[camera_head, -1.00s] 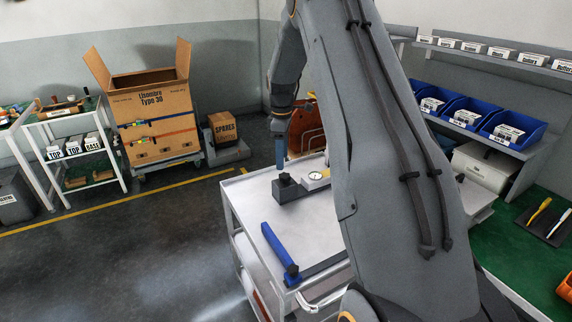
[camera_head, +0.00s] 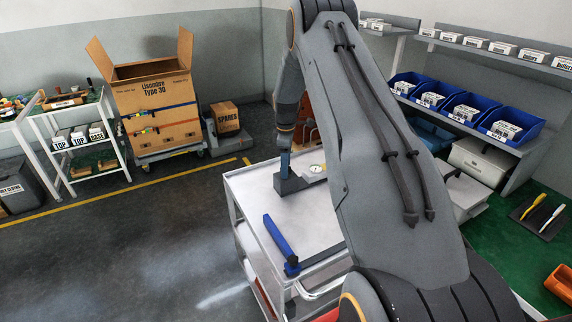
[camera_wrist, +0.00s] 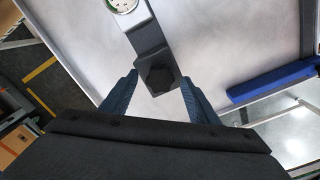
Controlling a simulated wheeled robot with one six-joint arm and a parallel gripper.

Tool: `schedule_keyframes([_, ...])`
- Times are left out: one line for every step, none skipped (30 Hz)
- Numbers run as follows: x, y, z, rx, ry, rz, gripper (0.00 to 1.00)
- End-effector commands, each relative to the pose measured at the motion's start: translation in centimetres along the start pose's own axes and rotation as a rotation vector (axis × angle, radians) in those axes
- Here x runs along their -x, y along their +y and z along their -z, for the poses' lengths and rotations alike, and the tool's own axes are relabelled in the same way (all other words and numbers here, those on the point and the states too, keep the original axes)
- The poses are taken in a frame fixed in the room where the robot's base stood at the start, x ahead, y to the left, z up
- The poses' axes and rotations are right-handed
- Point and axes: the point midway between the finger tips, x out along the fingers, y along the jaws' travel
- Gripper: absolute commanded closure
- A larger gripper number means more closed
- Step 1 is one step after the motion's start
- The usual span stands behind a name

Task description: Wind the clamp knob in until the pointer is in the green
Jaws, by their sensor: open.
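The dark clamp knob (camera_wrist: 157,77) shows in the wrist view at the near end of a dark grey clamp body (camera_head: 290,186) on the cart top. The round white gauge dial (camera_wrist: 124,4) is at the body's other end, cut off by the top edge; it also shows in the head view (camera_head: 316,168). Its pointer is too small to read. My gripper (camera_wrist: 159,80) is open, with one blue finger on each side of the knob and gaps showing. In the head view my gripper (camera_head: 284,165) points down over the knob end and hides the knob.
The white cart top (camera_head: 260,200) is mostly clear around the clamp. A blue-handled tool (camera_head: 278,239) lies near its front left edge; the blue bar (camera_wrist: 272,82) shows right in the wrist view. A brown rack (camera_head: 306,112) stands behind the cart.

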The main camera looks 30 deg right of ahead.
Motion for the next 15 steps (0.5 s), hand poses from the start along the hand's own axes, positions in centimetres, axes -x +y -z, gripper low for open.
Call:
schedule_keyframes([0.00,0.01,0.01,0.000,0.000,0.000,0.45])
schedule_keyframes([0.00,0.00,0.01,0.000,0.000,0.000,0.45])
schedule_keyframes([0.00,0.00,0.01,0.000,0.000,0.000,0.45])
schedule_keyframes([0.00,0.00,0.00,0.000,0.000,0.000,0.47])
schedule_keyframes([0.00,0.00,0.00,0.000,0.000,0.000,0.52])
schedule_keyframes([0.00,0.00,0.00,0.000,0.000,0.000,0.58])
schedule_keyframes([0.00,0.00,0.00,0.000,0.000,0.000,0.64])
schedule_keyframes([0.01,0.00,0.00,0.000,0.000,0.000,0.69])
schedule_keyframes([0.01,0.00,0.00,0.000,0.000,0.000,0.75])
schedule_keyframes([0.01,-0.01,0.00,0.000,0.000,0.000,0.80])
schedule_keyframes([0.01,-0.01,0.00,0.000,0.000,0.000,0.85])
schedule_keyframes([0.02,0.00,0.00,0.000,0.000,0.000,0.86])
schedule_keyframes([0.02,0.00,0.00,-0.001,0.000,0.000,0.86])
schedule_keyframes([0.01,0.00,0.00,-0.001,0.000,0.000,0.86])
schedule_keyframes([0.01,0.00,0.00,-0.003,0.000,0.000,0.86])
